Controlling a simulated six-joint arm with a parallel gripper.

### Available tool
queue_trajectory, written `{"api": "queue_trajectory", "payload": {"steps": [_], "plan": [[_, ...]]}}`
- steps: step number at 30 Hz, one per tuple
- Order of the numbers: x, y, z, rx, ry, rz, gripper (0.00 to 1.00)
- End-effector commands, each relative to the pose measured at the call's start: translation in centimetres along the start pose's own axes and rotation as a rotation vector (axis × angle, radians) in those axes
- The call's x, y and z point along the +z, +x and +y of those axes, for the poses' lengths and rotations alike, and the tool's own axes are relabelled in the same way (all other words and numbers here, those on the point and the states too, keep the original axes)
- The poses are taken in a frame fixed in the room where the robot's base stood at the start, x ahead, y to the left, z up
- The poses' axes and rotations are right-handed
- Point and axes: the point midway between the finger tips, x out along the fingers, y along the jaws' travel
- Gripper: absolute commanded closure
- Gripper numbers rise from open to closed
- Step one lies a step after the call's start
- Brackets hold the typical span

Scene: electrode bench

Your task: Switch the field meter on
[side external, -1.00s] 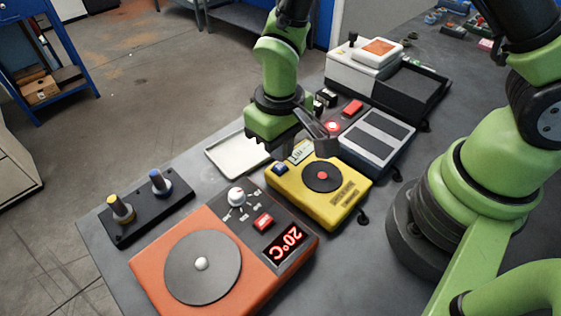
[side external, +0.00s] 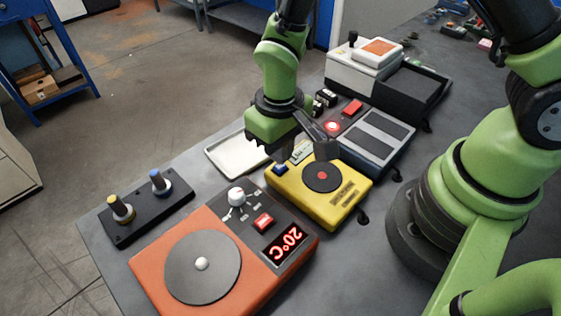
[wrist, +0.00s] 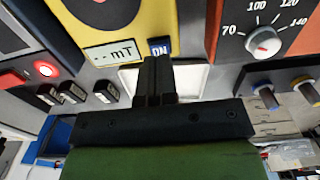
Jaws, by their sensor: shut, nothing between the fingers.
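The field meter (side external: 345,190) is the yellow box with a round black disc and red centre. Its blue switch (side external: 280,169) sits at the left corner; in the wrist view this switch (wrist: 159,46) is marked ON. The meter's display (wrist: 113,52) beside it reads "-- mT". My gripper (side external: 283,157) is shut and empty, pointing down at the blue switch. In the wrist view its fingertips (wrist: 156,60) are just at the switch's near edge; I cannot tell whether they touch it.
An orange hotplate (side external: 165,255) showing 20°C stands in front. A grey-blue device (side external: 375,142) with a lit red lamp stands behind the meter. A white tray (side external: 225,150) lies left of my gripper. A black stand (side external: 135,222) with two knobbed posts is at the left.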

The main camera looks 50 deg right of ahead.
Motion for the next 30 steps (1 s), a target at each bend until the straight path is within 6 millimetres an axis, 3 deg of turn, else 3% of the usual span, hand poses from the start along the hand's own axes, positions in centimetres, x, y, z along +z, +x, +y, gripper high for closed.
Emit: {"api": "queue_trajectory", "payload": {"steps": [30], "plan": [[0.0, 1.6, 0.0, 0.0, 0.0, -0.001, 1.0]]}}
